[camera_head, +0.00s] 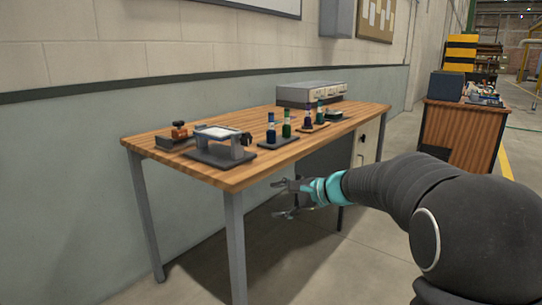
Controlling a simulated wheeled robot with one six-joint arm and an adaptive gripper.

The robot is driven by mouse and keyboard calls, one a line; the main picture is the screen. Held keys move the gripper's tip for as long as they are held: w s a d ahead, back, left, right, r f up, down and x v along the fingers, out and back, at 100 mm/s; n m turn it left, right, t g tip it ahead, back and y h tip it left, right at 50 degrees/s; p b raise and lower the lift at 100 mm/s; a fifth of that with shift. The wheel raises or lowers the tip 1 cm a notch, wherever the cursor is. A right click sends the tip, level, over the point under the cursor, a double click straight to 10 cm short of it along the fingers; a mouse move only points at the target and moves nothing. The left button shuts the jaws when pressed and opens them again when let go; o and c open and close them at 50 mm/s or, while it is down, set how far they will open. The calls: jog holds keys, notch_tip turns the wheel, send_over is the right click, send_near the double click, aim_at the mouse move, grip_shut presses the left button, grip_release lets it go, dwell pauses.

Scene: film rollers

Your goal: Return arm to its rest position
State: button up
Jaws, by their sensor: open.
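My gripper (283,199) is in front of the wooden table (240,176), at about the height of the tabletop's front edge or a little below it in the picture. Its grey fingers are spread open with nothing between them. A teal band joins it to my black arm, which reaches in from the right. The arm is bent and stretched towards the left. The arm hides part of the floor and part of the table's right side.
On the table stand a grey stand with a frame (220,152), several coloured bottles (271,130), a small dark device (178,135) and a grey instrument box (311,93). A second wooden cabinet (458,137) stands at the right. The floor left of the gripper is clear.

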jog(key=s+d+f+n+g+h, duration=0.2)
jog(key=s+d+f+n+h, duration=0.15)
jog(key=s, duration=0.65)
jog(key=s+d+f+n+g+h, duration=0.1)
jog(key=s+d+f+n+h, duration=0.2)
jog(key=s, duration=0.6)
jog(key=s+d+n+t+h, duration=0.1)
jog(key=s+d+n+h, duration=0.1)
jog(key=s, duration=0.6)
jog(key=s+d+n+t+h, duration=0.1)
jog(key=s+d+n, duration=0.3)
jog(key=s, duration=0.5)
jog(key=shift+s+d+r+h, duration=0.2)
jog(key=shift+d+h, duration=0.15)
jog(key=shift+h, duration=0.5)
